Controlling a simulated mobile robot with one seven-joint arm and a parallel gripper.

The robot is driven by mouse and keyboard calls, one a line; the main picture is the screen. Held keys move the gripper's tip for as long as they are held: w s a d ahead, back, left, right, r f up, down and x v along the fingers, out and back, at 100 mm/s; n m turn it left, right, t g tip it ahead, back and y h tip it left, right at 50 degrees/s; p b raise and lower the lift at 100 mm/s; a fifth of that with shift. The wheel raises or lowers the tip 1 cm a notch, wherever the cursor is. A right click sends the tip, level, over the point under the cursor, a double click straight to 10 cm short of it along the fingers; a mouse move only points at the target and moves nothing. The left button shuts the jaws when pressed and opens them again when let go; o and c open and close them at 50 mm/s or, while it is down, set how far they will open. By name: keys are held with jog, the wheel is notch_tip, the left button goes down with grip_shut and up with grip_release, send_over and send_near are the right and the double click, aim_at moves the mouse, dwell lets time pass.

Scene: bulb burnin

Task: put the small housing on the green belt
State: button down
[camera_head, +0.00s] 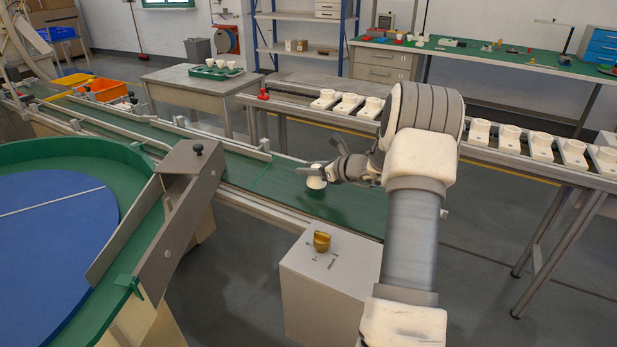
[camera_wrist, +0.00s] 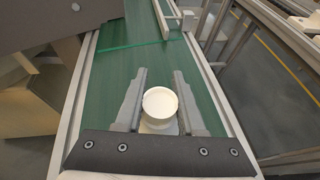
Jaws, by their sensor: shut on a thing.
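The small housing (camera_head: 316,177) is a white cup-like piece. My gripper (camera_head: 322,172) is shut on it over the green belt (camera_head: 262,181). In the wrist view the housing (camera_wrist: 160,104) sits between the two grey fingers of my gripper (camera_wrist: 159,103), its round open top facing the camera. The green belt (camera_wrist: 120,75) lies beneath it in that view. I cannot tell whether the housing's underside touches the belt.
A box with a yellow knob (camera_head: 321,241) stands in front. White housings (camera_head: 541,147) line a rail behind. The belt left of the gripper looks clear.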

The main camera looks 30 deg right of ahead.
jog(key=shift+f, duration=0.85)
jog(key=shift+f, duration=0.15)
jog(key=c, duration=0.5)
grip_release()
jog(key=shift+s+d+r, duration=0.15)
jog(key=shift+s+r, duration=0.15)
jog(key=shift+r, duration=0.05)
jog(key=p+v, duration=0.2)
jog(key=v, duration=0.9)
jog(key=shift+s, duration=0.2)
